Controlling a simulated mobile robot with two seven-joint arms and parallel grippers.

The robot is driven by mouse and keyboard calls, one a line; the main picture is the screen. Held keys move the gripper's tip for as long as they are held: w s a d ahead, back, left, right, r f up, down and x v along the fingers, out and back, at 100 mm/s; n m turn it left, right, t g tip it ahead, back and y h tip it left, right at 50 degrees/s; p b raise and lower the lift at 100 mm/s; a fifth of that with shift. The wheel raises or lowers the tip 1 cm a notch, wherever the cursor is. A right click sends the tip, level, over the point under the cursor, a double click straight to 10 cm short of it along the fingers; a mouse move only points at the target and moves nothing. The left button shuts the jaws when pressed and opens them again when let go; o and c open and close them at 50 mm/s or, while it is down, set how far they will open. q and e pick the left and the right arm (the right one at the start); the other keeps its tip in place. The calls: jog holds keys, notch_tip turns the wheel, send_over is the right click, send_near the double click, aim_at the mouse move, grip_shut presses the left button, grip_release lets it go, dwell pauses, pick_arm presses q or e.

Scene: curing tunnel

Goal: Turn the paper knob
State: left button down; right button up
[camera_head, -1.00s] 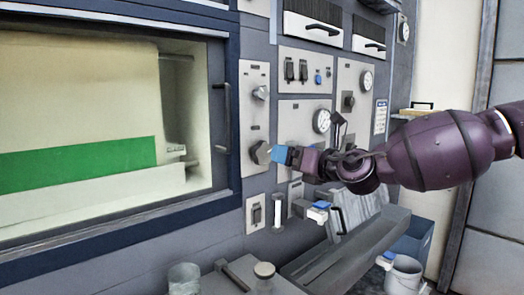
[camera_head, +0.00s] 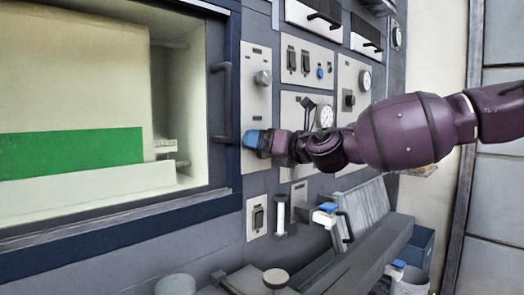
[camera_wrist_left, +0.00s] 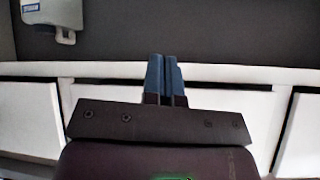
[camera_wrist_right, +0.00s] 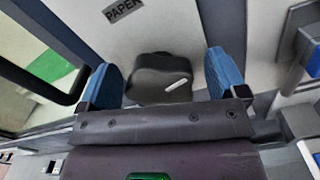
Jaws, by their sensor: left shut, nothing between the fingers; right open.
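The paper knob (camera_wrist_right: 160,80) is a dark knob with a white pointer mark, on a pale panel under a label reading PAPER, in the right wrist view. My right gripper (camera_wrist_right: 165,82) is open, with one blue fingertip on each side of the knob. I cannot tell whether the fingers touch it. In the head view the right gripper (camera_head: 252,139) is at the lower part of the narrow panel and hides the knob. My left gripper (camera_wrist_left: 163,78) is shut and empty in the left wrist view, away from the panel, and is not in the head view.
Another knob (camera_head: 263,78) sits higher on the same panel. The window's dark handle (camera_head: 221,100) is just left of the right gripper. A gauge (camera_head: 325,116) is behind the arm.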

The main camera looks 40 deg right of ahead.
jog(key=shift+r, duration=0.15)
jog(key=shift+c, duration=0.5)
jog(key=c, duration=0.8)
jog(key=shift+c, duration=0.2)
